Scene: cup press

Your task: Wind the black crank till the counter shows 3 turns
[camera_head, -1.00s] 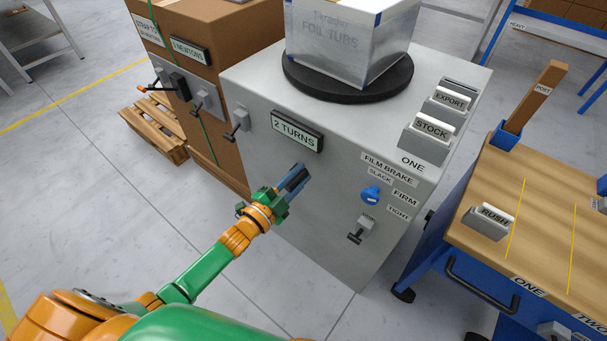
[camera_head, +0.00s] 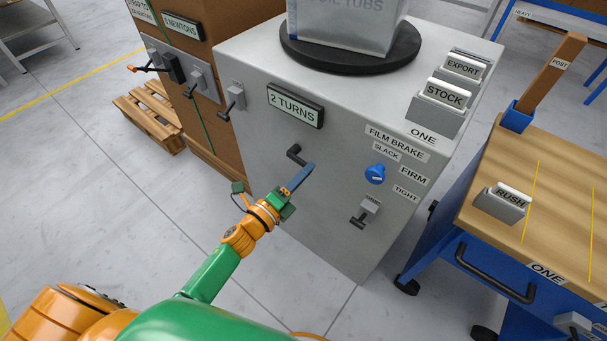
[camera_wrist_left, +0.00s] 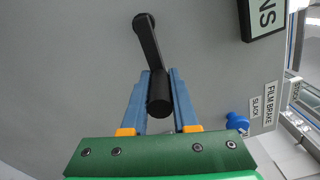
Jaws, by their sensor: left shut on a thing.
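The black crank (camera_head: 294,153) is on the front of the grey cabinet (camera_head: 258,135), below the counter (camera_head: 295,105), which reads 2 TURNS. In the head view only its hub end and part of its arm show. My left gripper (camera_head: 306,173) is at the crank's lower end and hides the handle. In the left wrist view the crank arm (camera_wrist_left: 150,45) runs from its hub at the top down to the handle, between the two blue fingers of my left gripper (camera_wrist_left: 160,74), which is shut on the handle. My right gripper is not in view.
A blue film brake knob (camera_head: 375,174) and a small lever (camera_head: 364,210) are right of the crank. Another lever (camera_head: 233,102) is left of the counter. A turntable (camera_head: 350,58) with a box is on top. A wooden-topped bench (camera_head: 545,190) stands at right.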

